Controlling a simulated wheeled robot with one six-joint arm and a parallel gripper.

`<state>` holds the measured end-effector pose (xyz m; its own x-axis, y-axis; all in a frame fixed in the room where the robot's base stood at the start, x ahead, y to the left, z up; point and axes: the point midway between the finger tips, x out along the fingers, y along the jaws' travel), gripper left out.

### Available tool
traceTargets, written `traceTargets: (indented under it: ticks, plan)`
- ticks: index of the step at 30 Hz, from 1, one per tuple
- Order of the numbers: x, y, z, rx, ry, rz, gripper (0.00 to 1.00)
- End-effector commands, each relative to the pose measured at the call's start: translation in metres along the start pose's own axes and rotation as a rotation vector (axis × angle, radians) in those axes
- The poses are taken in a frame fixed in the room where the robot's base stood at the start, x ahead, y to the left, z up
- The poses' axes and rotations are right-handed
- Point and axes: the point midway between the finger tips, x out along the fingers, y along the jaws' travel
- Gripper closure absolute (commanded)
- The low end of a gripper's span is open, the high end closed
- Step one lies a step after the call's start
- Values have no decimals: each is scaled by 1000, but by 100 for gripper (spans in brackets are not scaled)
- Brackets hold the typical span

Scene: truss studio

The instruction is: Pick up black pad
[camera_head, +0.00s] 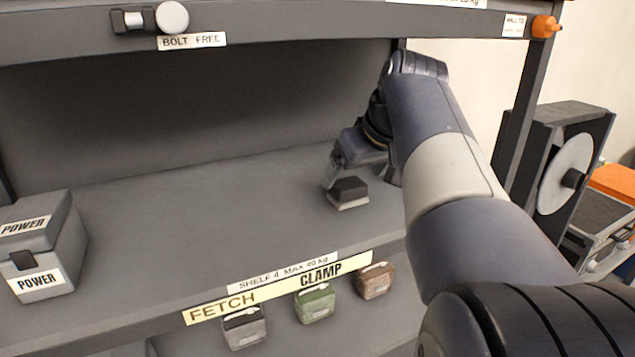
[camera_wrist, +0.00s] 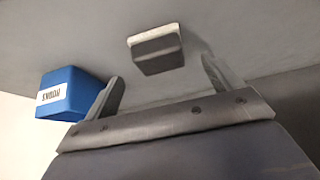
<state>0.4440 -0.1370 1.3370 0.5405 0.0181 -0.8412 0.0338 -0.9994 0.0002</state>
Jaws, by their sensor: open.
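The black pad (camera_head: 350,188) is a small dark block with a paler base, on the grey shelf in the head view. It also shows in the wrist view (camera_wrist: 160,56), ahead of the fingertips and between their lines. My gripper (camera_head: 362,172) is over the shelf right at the pad, its fingers partly hidden by my arm. In the wrist view my gripper (camera_wrist: 165,88) has its two fingers spread wide, with nothing between them. The pad looks apart from both fingers there.
A grey POWER box (camera_head: 40,245) stands at the shelf's left. A blue labelled box (camera_wrist: 72,93) is beside the left finger in the wrist view. Small blocks (camera_head: 315,304) sit below the shelf's front edge. A shelf beam (camera_head: 290,22) crosses above. The middle shelf is clear.

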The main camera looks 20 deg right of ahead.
Motion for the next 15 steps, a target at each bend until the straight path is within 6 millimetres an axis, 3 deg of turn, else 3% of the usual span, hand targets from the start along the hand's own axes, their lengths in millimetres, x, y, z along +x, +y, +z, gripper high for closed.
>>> traceTargets:
  ticks: [7, 15]
  plan:
    - [40, 0, -1, 0, -3, -2, 13]
    - [50, 0, 0, 0, 0, 0, 13]
